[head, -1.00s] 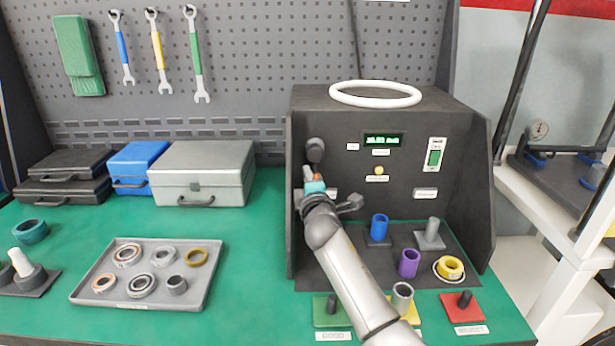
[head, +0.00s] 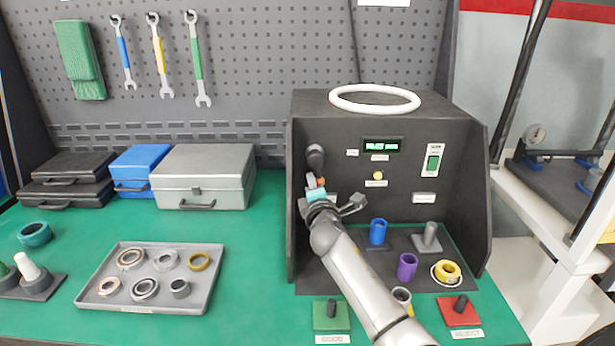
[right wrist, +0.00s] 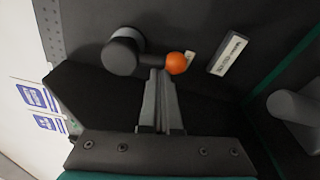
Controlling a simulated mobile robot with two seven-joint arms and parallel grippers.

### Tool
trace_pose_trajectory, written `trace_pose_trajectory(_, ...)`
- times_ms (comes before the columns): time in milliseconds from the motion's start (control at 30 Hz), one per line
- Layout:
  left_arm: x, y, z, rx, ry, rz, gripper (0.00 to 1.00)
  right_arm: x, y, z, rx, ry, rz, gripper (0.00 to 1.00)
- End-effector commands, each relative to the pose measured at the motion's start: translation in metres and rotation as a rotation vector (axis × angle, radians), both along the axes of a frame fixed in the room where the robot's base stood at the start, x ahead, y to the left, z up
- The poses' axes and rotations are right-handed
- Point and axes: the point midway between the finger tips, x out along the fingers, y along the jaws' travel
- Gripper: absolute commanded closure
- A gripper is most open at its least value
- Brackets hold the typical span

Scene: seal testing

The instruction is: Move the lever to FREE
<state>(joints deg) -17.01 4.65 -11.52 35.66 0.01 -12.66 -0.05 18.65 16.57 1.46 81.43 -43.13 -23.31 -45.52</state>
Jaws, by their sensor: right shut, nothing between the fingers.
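The lever has a dark round hub (head: 315,156) on the left of the black test rig's front panel in the head view. Its short arm hangs down to an orange ball (head: 322,181). In the right wrist view the hub (right wrist: 121,54) and orange ball (right wrist: 176,63) show clearly. My right gripper (head: 313,182) is shut and empty, with its fingertips at the lever's left side in the head view. In the right wrist view the closed fingertips (right wrist: 160,76) lie right beside the arm and ball; whether they touch is unclear. My left gripper is out of view.
A label plate (right wrist: 228,54) sits beyond the ball; its text is unreadable. The rig's side wall (head: 296,215) stands close left of my gripper. A blue cup (head: 378,232), a purple cup (head: 407,266) and a grey post (head: 430,235) stand right of my arm.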

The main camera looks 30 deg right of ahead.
Motion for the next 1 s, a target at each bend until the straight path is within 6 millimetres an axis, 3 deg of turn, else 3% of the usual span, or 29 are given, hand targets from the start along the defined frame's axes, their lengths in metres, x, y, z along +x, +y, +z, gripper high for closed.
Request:
trace_pose_trajectory(133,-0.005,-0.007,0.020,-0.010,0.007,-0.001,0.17,-0.004,-0.007,0.004,-0.115,0.072,-0.002,1.00)
trace_pose_trajectory(1000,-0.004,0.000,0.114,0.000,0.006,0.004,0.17,-0.023,-0.038,0.020,-0.819,0.502,-0.002,1.00)
